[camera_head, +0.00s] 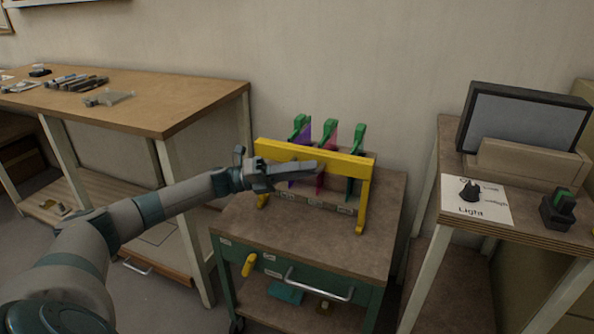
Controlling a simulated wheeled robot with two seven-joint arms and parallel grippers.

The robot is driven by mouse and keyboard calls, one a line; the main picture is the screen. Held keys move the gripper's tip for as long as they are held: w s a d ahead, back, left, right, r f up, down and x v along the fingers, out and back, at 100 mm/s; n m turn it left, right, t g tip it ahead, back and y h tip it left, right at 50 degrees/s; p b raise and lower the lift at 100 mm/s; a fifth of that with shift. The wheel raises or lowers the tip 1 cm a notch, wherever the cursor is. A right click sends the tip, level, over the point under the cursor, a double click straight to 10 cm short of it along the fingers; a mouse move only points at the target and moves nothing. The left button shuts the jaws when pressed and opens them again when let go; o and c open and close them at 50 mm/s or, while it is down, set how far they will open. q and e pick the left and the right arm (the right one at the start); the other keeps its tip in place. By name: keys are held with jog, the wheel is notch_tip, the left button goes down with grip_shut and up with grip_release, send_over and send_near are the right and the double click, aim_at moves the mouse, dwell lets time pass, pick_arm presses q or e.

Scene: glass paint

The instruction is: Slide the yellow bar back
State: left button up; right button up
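The yellow bar (345,165) spans the top of a yellow frame on a small wheeled cart (340,245). Behind it stand several green holders (358,142) with coloured panes, one purple and one red. My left gripper (302,168) reaches in from the left and lies in front of the bar's left half, overlapping it in the camera_head view. I cannot tell whether it touches the bar or whether its fingers are apart. The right gripper does not show.
A wooden workbench (170,110) with tools stands at the left. At the right, a table holds a dark-framed screen (520,125), a paper marked "Light" (477,203) with a black knob, and a small black-and-green device (558,208). The cart's front top is clear. A wall stands close behind.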

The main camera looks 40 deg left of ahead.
pick_arm(q)
jog(key=shift+a, duration=0.1)
